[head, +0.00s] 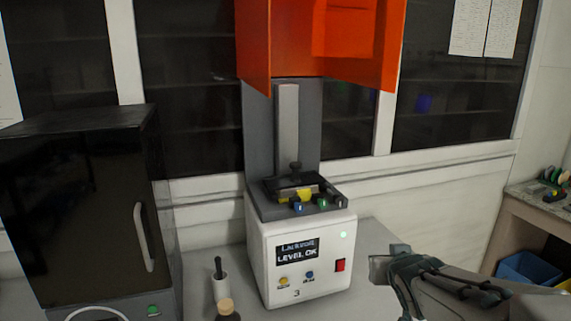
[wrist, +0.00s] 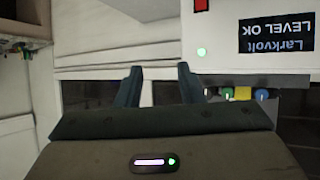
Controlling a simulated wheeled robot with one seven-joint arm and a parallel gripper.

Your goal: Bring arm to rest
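My gripper (head: 388,266) is at the lower right in the head view, at the end of my arm and to the right of the white machine (head: 305,262). In the wrist view, which shows the scene upside down, my gripper's two dark fingers (wrist: 159,84) stand apart. Only wall and window show between them, so it is open and empty. The machine's screen reads "Larkvolt LEVEL OK", and a green light is lit on its front. The machine also shows in the wrist view (wrist: 225,55), at the upper right.
An orange hood (head: 345,40) is raised above the machine. A black cabinet (head: 80,200) stands at the left. A small white holder (head: 220,288) and a dark bottle with a tan top (head: 226,306) stand between them. A side bench (head: 540,205) with a blue bin (head: 525,268) is at the far right.

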